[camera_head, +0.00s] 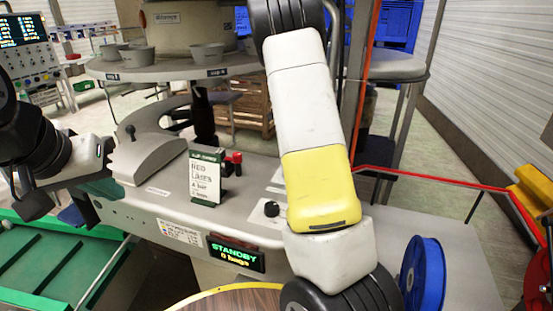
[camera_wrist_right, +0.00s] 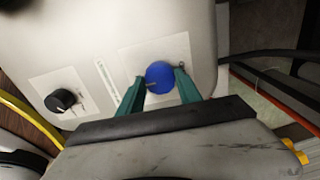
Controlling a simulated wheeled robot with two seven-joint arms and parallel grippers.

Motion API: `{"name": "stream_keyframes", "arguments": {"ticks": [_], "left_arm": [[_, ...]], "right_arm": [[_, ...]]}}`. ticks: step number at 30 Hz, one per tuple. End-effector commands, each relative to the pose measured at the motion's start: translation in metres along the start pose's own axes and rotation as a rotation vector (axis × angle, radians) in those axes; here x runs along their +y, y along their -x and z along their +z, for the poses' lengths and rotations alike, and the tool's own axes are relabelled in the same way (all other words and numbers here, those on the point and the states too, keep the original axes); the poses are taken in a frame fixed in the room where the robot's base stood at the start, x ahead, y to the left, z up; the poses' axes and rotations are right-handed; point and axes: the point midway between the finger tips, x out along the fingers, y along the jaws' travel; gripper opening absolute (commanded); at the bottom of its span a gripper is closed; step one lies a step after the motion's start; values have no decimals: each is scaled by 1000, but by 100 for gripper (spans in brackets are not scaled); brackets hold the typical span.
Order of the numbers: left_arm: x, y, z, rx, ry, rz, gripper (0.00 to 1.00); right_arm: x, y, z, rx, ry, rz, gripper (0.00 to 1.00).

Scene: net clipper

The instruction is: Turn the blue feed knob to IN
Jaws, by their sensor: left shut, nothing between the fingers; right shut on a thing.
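The blue feed knob (camera_wrist_right: 161,75) sits on a pale label plate on the grey machine face in the right wrist view. My right gripper (camera_wrist_right: 160,80) has its teal fingers on either side of the knob and is shut on it. A small dark pointer mark shows at the knob's lower left; the plate's lettering is too small to read. In the head view my right arm hides this knob and gripper. My left gripper (camera_head: 108,160) is at the left by the machine's end, shut and empty, with its fingertips hard to make out.
A black knob (camera_wrist_right: 62,100) on its own plate is left of the blue knob; it also shows in the head view (camera_head: 272,208). A display (camera_head: 236,254) reads "STANDBY 0 bags". A small sign (camera_head: 206,180) stands on the machine top. A blue spool (camera_head: 424,275) is at lower right.

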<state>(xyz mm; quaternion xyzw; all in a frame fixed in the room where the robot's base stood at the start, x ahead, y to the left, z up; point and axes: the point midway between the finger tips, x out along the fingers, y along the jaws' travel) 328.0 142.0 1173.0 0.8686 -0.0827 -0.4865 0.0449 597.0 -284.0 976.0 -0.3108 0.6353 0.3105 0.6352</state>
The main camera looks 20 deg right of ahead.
Motion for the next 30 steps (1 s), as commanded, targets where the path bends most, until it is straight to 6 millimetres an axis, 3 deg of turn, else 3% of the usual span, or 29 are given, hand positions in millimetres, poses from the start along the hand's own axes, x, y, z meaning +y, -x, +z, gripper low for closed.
{"name": "stream_keyframes", "arguments": {"ticks": [3,4,7,19,30], "left_arm": [[0,0,0,0,0,0,0],[0,0,0,0,0,0,0],[0,0,0,0,0,0,0],[0,0,0,0,0,0,0],[0,0,0,0,0,0,0]], "right_arm": [[0,0,0,-1,-2,-1,1],[0,0,0,-1,-2,-1,45],[0,0,0,-1,-2,-1,63],[0,7,0,-1,0,-1,63],[-1,66,1,-3,-1,-2,63]]}}
